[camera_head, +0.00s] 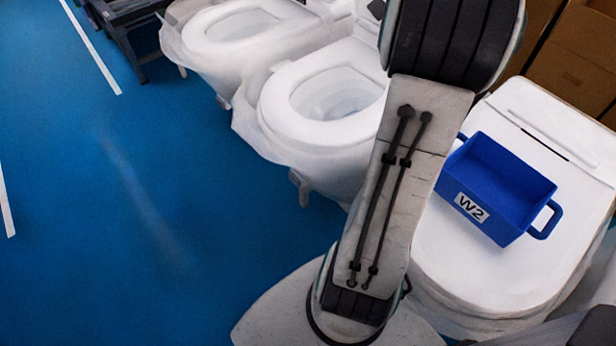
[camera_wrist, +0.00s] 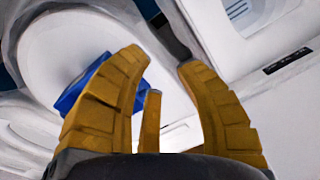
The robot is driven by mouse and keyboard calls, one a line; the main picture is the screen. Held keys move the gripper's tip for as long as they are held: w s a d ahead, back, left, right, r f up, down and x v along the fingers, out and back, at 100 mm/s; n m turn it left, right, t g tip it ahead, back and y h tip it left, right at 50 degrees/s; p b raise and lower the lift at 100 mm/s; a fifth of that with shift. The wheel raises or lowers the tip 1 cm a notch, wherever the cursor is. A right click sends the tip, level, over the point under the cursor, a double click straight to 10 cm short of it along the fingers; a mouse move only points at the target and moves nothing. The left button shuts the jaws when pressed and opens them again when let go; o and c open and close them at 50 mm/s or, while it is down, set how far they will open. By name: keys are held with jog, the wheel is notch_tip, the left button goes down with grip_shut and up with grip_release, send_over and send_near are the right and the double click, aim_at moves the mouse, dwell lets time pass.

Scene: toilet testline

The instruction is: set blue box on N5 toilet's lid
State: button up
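The blue box (camera_head: 510,184) has a white "W2" label and a side handle. It sits upright on the closed white lid (camera_head: 465,255) of the toilet at the right in the head view. No N5 mark is readable. In the wrist view, my gripper (camera_wrist: 160,62) has yellow fingers spread apart with nothing between them. The blue box (camera_wrist: 88,86) shows behind the left finger, partly hidden and apart from the fingers as far as I can tell. My gripper is not visible in the head view.
Two toilets with open bowls, a nearer one (camera_head: 335,95) and a farther one (camera_head: 240,27), stand left of my arm, wrapped in plastic. Cardboard boxes (camera_head: 575,55) stand at the back right. A dark metal frame (camera_head: 125,25) is at the top left. Blue floor (camera_head: 120,200) is clear at left.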

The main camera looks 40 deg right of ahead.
jog(key=w+a+n+t, duration=0.25)
jog(key=a+n, duration=0.65)
jog(key=a, duration=0.7)
jog(key=s+a+f+n+t, duration=0.1)
jog(key=s+a+f+n, duration=0.2)
jog(key=a+n, duration=0.3)
jog(key=s+a+f+n+t, duration=0.1)
jog(key=s+a+f+n, duration=0.2)
jog(key=a+n, duration=0.3)
jog(key=shift+s+a+f, duration=0.2)
jog(key=shift+s+a, duration=0.25)
jog(key=shift+a, duration=0.75)
